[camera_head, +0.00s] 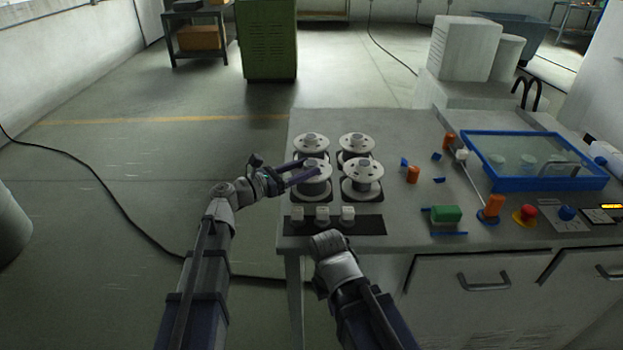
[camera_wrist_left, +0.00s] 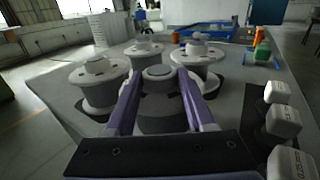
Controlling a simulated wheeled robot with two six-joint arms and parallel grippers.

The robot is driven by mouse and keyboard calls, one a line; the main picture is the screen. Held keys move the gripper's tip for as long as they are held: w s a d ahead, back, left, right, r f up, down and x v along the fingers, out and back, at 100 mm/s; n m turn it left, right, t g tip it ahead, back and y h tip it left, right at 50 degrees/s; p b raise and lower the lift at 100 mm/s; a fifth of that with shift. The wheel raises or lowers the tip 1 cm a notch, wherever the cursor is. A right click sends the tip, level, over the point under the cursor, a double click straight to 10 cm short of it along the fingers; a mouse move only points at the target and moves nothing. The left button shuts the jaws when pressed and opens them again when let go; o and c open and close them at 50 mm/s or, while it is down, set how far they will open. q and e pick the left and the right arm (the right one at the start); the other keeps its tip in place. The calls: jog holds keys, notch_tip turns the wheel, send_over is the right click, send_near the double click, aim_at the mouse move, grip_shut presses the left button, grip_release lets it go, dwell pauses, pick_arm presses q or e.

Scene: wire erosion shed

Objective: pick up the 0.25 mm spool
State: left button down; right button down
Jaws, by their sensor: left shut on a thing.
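Several grey-white spools stand in two rows on dark square pads at the left of the bench. My left gripper (camera_head: 309,170) is shut on the hub of the front-left spool (camera_head: 316,186), its purple fingers on either side. In the left wrist view this spool (camera_wrist_left: 158,122) sits between the fingers (camera_wrist_left: 158,78). I cannot tell whether it is clear of its pad. The others are the front-right (camera_head: 362,186), back-left (camera_head: 311,140) and back-right (camera_head: 355,142) spools. I cannot read sizes on the spools. My right gripper (camera_head: 326,240) is at the bench's front edge, its fingers not clearly visible.
To the right are an orange cylinder (camera_head: 413,174), a green block (camera_head: 446,214), a red button (camera_head: 525,213) and a blue-rimmed tank (camera_head: 545,186).

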pick_arm(q)
jog(key=shift+r, duration=0.2)
notch_tip(320, 180, up, 10)
jog(key=p, duration=1)
